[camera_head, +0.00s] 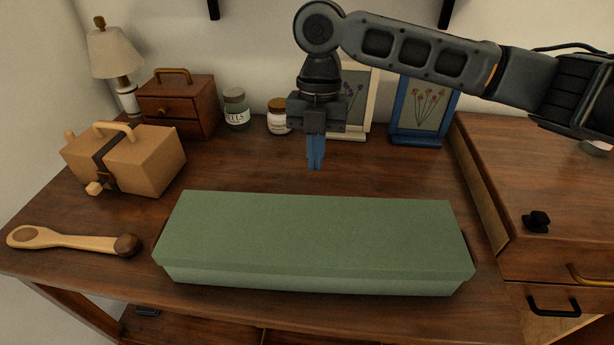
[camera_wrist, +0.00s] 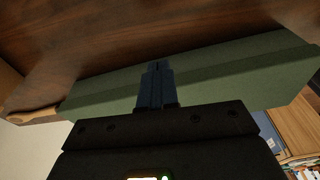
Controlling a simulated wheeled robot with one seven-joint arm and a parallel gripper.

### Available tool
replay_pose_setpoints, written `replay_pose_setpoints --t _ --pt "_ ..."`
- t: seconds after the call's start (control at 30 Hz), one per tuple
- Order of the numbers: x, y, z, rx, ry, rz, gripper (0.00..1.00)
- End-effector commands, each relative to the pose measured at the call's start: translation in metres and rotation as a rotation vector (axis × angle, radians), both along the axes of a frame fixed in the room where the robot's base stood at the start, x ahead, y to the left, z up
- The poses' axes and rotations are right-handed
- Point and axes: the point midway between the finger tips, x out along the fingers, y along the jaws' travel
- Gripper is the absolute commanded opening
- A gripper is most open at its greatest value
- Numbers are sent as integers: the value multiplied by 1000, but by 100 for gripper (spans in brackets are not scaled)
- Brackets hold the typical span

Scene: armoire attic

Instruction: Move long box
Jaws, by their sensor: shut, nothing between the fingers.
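The long box (camera_head: 315,240) is green with a lid and lies lengthwise across the front middle of the wooden table. It also shows in the wrist view (camera_wrist: 225,75), passing behind my gripper's fingers. My gripper (camera_head: 316,166) hangs pointing down behind and above the box's far edge, apart from it in the head view. Its blue fingers are shut together and hold nothing. In the wrist view the fingers (camera_wrist: 155,68) overlap the box, and part of the box is hidden by the gripper body.
Left of the box are a wooden spoon-like tool (camera_head: 75,241) and a tan handled box (camera_head: 125,158). Behind stand a lamp (camera_head: 113,60), a brown drawer box (camera_head: 178,107), jars (camera_head: 236,109) and picture frames (camera_head: 423,110). A raised drawer cabinet (camera_head: 545,190) bounds the right.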

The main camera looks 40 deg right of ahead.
Motion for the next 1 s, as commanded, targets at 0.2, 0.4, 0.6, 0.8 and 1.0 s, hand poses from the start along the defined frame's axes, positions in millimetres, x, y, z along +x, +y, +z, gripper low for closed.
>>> replay_pose_setpoints --t 0.2,0.4,0.6,0.8,1.0 --pt "-26 28 2 3 -3 4 0" --pt "-53 58 1 3 -3 5 0" --pt "-74 80 1 3 -3 2 0" --pt "-75 82 -15 5 -2 -2 0" --pt "-75 82 -18 3 -1 -1 0"
